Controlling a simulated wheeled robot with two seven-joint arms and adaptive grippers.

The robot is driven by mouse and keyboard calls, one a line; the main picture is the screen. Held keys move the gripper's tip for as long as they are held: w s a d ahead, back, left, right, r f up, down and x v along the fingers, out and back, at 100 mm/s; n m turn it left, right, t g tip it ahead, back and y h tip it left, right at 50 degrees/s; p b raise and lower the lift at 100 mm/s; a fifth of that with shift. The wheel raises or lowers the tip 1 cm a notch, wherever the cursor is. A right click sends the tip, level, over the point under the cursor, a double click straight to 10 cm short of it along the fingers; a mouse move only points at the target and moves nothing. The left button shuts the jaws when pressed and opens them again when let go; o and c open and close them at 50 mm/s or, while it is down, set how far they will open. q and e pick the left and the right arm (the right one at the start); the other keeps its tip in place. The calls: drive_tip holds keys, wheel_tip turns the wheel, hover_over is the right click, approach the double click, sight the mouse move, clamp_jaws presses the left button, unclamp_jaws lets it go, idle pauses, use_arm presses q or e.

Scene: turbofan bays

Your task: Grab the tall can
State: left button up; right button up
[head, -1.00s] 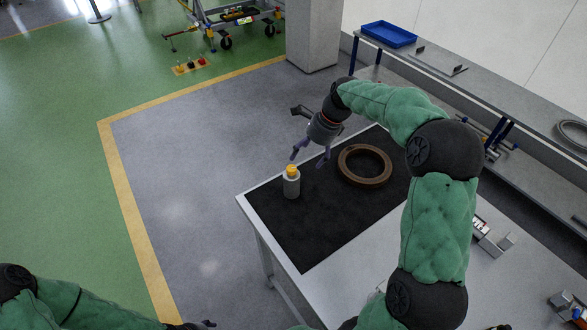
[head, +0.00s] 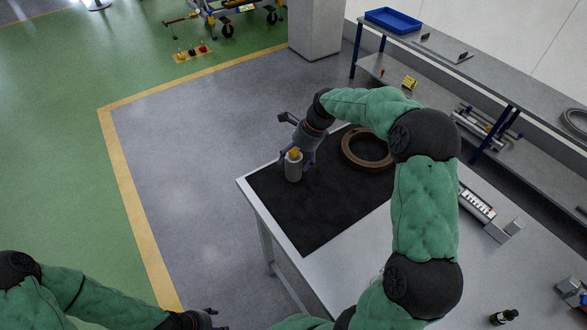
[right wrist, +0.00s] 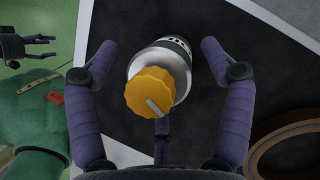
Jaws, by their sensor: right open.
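The tall can (head: 294,171) is a light grey bottle-like can with an orange cap. It stands upright on the black mat (head: 318,216) near the table's far left corner. In the right wrist view the can (right wrist: 168,66) sits between my fingers, its orange cap towards the camera. My right gripper (head: 298,160) is open around the can, and in the wrist view its purple fingers (right wrist: 160,62) stand apart from it on both sides. My left gripper (head: 205,317) is low at the bottom edge, only partly in view; its jaws are not clear.
A brown ring (head: 366,149) lies on the mat right of the can. A small dark bottle (head: 504,316) and metal fixtures (head: 489,211) stand on the table at right. A shelf with a blue tray (head: 392,19) runs behind. Floor left of the table is clear.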

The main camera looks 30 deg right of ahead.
drive_tip(key=c, duration=1.2)
